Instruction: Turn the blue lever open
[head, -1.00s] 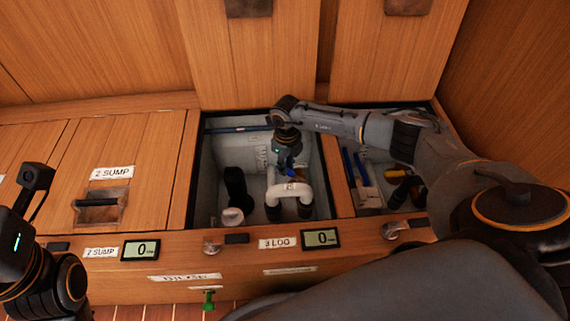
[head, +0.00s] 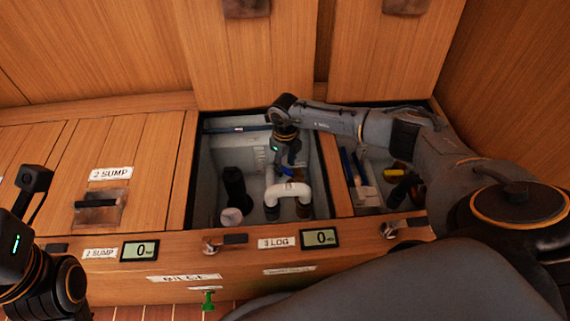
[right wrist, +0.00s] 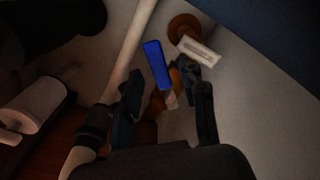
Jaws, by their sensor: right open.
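The blue lever (right wrist: 157,65) shows in the right wrist view as a flat blue bar beside brownish fittings, just beyond my right gripper (right wrist: 163,82). The right gripper's two dark fingers are apart, with the lever's lower end near the gap between them. I cannot tell whether they touch it. In the head view my right gripper (head: 287,160) reaches down into the open middle compartment (head: 213,160), above a white bent pipe (head: 288,190); the lever is mostly hidden there. My left gripper (head: 33,185) is at the left edge, and its jaw state is unclear.
A black cylinder (head: 234,184) and a white round piece (head: 231,217) stand left of the pipe. The right compartment holds blue and yellow items (head: 399,170). A closed hatch marked 2 SUMP (head: 110,174) lies left. A green T-handle (head: 208,299) sits below the front panel.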

